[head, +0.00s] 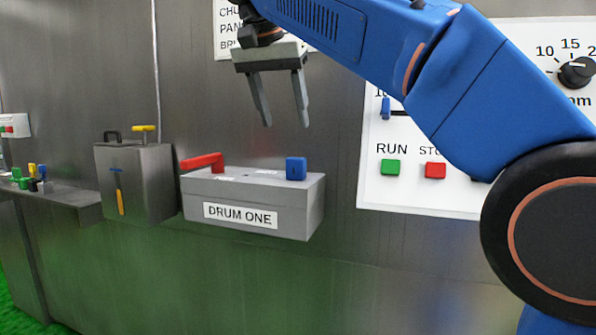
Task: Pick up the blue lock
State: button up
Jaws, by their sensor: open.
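The blue lock (296,168) is a small blue block with a dark mark on its front. It sits on top of the grey box labelled DRUM ONE (305,210), near its right end. A red handle (203,162) lies at the left end of the same box. My gripper (287,125) points down, above the lock in the picture and apart from it. Its two fingers are spread and nothing is between them.
A grey case (145,185) with a yellow handle stands left of the box. A ledge (60,200) at far left holds several small coloured pieces. A white panel (400,193) with RUN and stop buttons and a dial is on the wall at right, partly behind my blue arm.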

aim_at(296, 158)
jog(key=x, duration=0.7)
jog(key=shift+f, duration=0.15)
jog(key=shift+d+x, duration=0.1)
jog(key=shift+x, duration=1.2)
jog(key=shift+d+x, duration=0.15)
jog(key=shift+x, duration=1.15)
jog(key=shift+c, duration=0.7)
jog(key=c, duration=1)
